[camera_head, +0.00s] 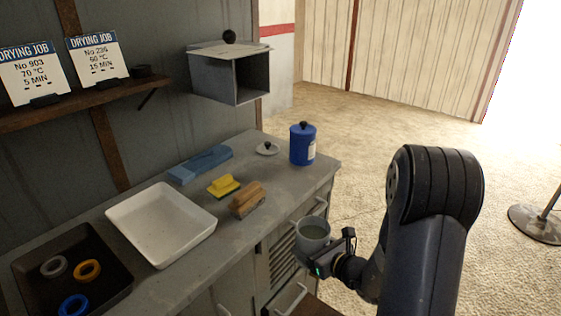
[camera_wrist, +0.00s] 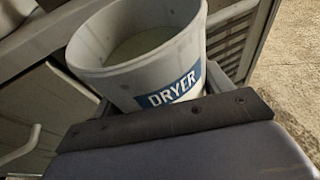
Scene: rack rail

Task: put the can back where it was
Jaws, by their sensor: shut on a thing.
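The can is a grey, open-topped cylinder (camera_head: 312,236) with a blue and white "DRYER" label that shows in the wrist view (camera_wrist: 137,52). Pale contents show inside it. My gripper (camera_head: 318,258) is shut on the can and holds it upright or nearly so, in front of the counter's front face. In the wrist view the can sits just beyond the dark gripper bar, and its lower part is hidden. Where the can stood before does not show.
The grey counter (camera_head: 285,172) bears a blue lidded canister (camera_head: 302,145), a small knobbed lid (camera_head: 267,149), a wooden brush (camera_head: 247,200), a yellow-handled tool (camera_head: 223,186), a blue cloth (camera_head: 200,165), a white tray (camera_head: 118,213) and a black tray with rings (camera_head: 110,265). An open box (camera_head: 225,78) hangs above.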

